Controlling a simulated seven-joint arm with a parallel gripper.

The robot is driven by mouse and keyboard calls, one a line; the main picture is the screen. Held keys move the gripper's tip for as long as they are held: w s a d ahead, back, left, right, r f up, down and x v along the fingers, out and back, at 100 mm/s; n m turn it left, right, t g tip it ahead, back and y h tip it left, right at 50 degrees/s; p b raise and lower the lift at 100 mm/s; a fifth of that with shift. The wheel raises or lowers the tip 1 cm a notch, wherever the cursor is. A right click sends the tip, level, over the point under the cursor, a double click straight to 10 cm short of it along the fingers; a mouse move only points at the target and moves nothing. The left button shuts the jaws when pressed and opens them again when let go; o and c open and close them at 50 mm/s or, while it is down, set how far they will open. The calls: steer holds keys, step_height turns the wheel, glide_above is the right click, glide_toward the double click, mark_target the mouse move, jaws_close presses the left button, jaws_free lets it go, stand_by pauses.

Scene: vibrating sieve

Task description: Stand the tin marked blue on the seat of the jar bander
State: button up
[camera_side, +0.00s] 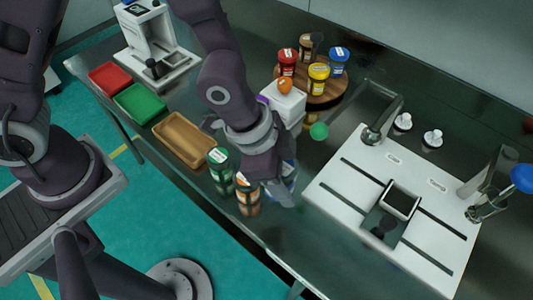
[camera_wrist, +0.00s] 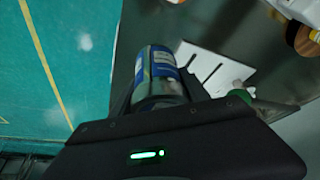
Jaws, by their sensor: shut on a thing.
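A tin with a blue and white label (camera_wrist: 161,72) is between the fingers of my gripper (camera_wrist: 158,88) in the wrist view. In the side view my gripper (camera_side: 272,182) is shut on this tin (camera_side: 289,172), which is mostly hidden behind the fingers, near the front edge of the bench. I cannot tell its height above the bench. Another tin with a blue lid (camera_side: 339,56) stands on the round wooden board (camera_side: 322,97). A white upright machine (camera_side: 150,38) stands at the back left, and a white slotted panel (camera_side: 335,185) lies at the right. I cannot tell which is the jar bander.
A green-lidded tin (camera_side: 219,165) and an orange-marked tin (camera_side: 246,192) stand just left of my gripper. Red (camera_side: 108,78), green (camera_side: 140,102) and brown (camera_side: 183,139) trays line the left. Red (camera_side: 287,60) and yellow (camera_side: 318,76) tins share the round board.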

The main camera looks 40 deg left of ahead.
step_height(320, 180, up, 3)
steer(key=shift+w+a+f, duration=0.1)
steer(key=shift+f, duration=0.05)
steer(key=w+a+n+t+y, duration=0.1)
steer(key=w+a+n+y, duration=0.2)
steer(key=w+a+n, duration=0.7)
steer(key=w+a+n+y, duration=0.3)
steer(key=w+a+n, duration=0.2)
steer(key=a+n, duration=0.5)
steer(key=f, duration=0.5)
steer(key=a+f+m, duration=0.1)
steer(key=f, duration=0.3)
steer(key=f+m, duration=0.1)
steer(key=f, duration=0.4)
steer(key=shift+a+f, duration=0.3)
steer(key=shift+f, duration=0.3)
steer(key=o, duration=1.5)
steer(key=shift+f, duration=0.1)
steer(key=shift+c, duration=0.2)
